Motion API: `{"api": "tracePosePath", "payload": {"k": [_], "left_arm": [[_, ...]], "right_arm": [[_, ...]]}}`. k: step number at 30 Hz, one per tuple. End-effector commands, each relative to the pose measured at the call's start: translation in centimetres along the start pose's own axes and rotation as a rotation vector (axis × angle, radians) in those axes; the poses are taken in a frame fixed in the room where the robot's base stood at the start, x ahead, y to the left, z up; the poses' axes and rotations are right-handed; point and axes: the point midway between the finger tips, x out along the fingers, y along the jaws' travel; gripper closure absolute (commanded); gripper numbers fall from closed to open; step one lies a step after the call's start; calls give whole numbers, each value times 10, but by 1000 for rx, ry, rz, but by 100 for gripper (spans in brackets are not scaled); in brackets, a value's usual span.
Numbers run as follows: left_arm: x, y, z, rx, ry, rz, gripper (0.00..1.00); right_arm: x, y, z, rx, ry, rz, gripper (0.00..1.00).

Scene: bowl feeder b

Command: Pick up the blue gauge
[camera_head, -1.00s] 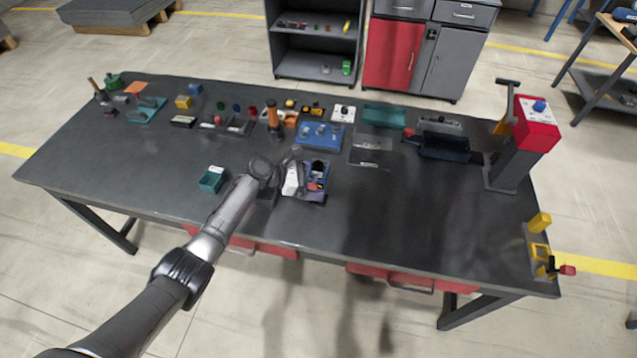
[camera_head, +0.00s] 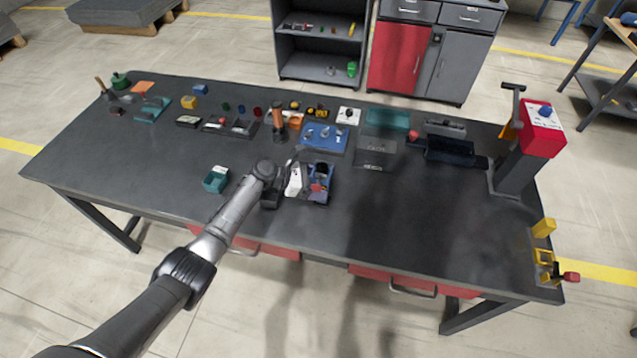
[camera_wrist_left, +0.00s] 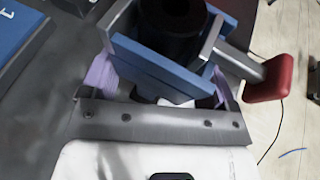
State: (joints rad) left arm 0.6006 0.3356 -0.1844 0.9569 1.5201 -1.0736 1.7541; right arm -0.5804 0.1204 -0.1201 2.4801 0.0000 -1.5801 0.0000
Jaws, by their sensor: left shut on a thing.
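My left gripper (camera_head: 303,180) is low over the front middle of the table, beside a small blue fixture with a black round part and a red knob (camera_head: 317,188). In the left wrist view my left gripper (camera_wrist_left: 162,85) is shut on a blue piece with flat plates, which I take for the blue gauge (camera_wrist_left: 150,62). A black cylinder (camera_wrist_left: 172,22) stands directly behind the plates, and a grey bar with a red handle end (camera_wrist_left: 271,80) sticks out to the right. The lower part of the held piece is hidden. My right gripper is not in view.
A blue panel (camera_head: 325,138) lies just behind the gripper. A teal box (camera_head: 216,179) stands to the left. Small parts and trays line the back. A red-headed press (camera_head: 541,130) stands at the right.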

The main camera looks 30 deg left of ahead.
Motion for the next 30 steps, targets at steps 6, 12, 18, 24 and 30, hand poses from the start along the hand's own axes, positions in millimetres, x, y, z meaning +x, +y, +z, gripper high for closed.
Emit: {"api": "tracePosePath", "payload": {"k": [6,12,18,24,30], "left_arm": [[-7,1,18,4,-3,2,70],[-15,0,38,4,-3,1,70],[-5,-15,57,4,-4,-2,70],[9,-37,84,4,-5,-2,70],[23,-59,111,3,-5,-2,70]], "right_arm": [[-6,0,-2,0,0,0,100],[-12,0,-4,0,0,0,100],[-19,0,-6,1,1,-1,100],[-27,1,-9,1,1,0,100],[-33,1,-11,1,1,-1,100]]}}
